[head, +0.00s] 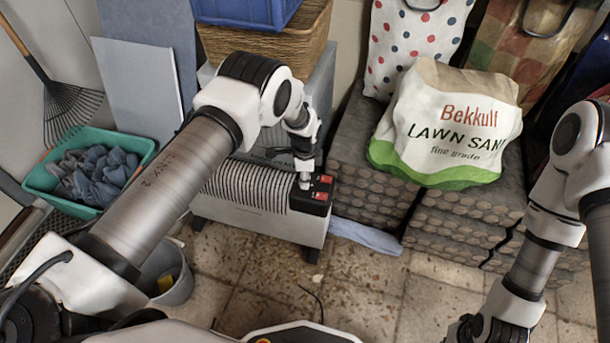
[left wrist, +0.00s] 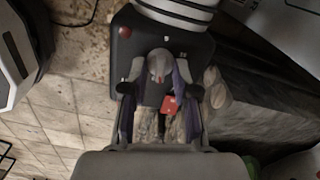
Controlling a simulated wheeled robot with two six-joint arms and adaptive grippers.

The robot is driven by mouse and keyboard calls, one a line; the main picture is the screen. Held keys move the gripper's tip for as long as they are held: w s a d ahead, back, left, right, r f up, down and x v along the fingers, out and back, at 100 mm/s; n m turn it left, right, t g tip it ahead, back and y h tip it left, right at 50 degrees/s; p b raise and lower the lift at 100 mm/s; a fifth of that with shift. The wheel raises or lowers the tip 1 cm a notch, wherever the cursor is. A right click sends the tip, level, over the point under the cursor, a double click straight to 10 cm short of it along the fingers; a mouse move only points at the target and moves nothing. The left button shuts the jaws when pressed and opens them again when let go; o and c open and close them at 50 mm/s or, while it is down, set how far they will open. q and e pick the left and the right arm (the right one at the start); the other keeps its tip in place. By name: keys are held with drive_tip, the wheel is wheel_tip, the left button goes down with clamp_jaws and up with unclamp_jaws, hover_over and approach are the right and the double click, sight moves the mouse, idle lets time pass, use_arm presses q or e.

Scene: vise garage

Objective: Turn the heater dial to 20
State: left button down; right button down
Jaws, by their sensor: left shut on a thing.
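The heater (head: 258,224) is a white finned radiator on the floor, with a black control panel (head: 306,202) at its right end. My left gripper (head: 305,180) reaches down onto this panel and is shut on the heater dial. In the left wrist view the pale round dial (left wrist: 159,65) sits between the two fingers. Small numbers are printed around it, too blurred to read surely. Two red switches lie on either side of the dial, one (left wrist: 125,32) clear and one (left wrist: 169,105) partly behind the gripper. My right gripper (head: 485,328) hangs low at the right, its fingers unclear.
A lawn sand bag (head: 445,125) lies on stacked brown logs or briquettes (head: 450,222) right of the heater. A teal bin (head: 70,200) with grey-blue cloths stands left, and a grey bucket (head: 172,280) stands in front. A wicker basket (head: 270,45) is behind. Tiled floor (head: 375,290) is open in front.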

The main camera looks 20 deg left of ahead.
use_arm(q)
drive_tip(key=shift+m, duration=1.1)
drive_tip(key=shift+s, duration=0.1)
drive_tip(key=c, duration=0.9)
unclamp_jaws()
drive_tip(key=shift+f, duration=0.1)
wheel_tip(320, 180, up, 12)
